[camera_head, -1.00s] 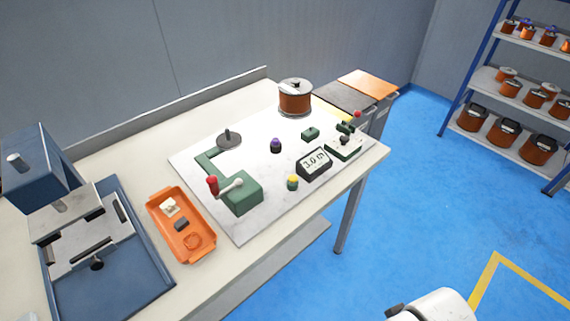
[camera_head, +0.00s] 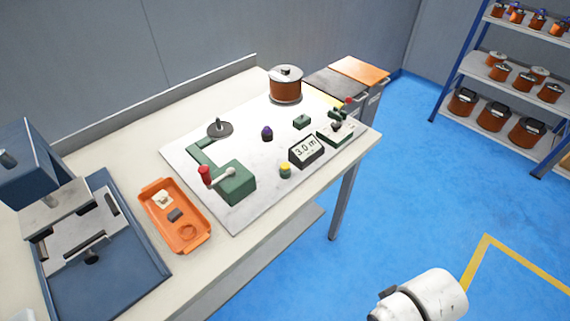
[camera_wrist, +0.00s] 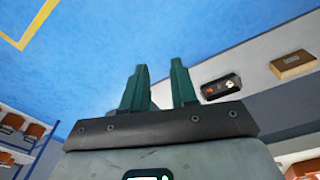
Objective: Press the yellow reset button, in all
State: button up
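The yellow reset button (camera_head: 285,168) sits on a dark green base at the front edge of the white board (camera_head: 240,215). It is just left of the display (camera_head: 306,151), which reads 3.0 m. The green crank winder (camera_head: 236,184) with its red knob stands to its left. In the wrist view my gripper (camera_wrist: 158,72) has two green fingers with a gap between them and nothing in it. It points over the blue floor, away from the button. The head view shows only a white part of my arm at the lower right, clear of the table.
An orange tray (camera_head: 206,245) and a blue press (camera_head: 130,285) stand on the left of the table (camera_head: 262,228). A copper spool (camera_head: 285,86) stands at the back. Shelves (camera_head: 490,85) with spools are at the far right. The blue floor in front is free.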

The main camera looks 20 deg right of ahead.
grip_shut()
dwell(1.2)
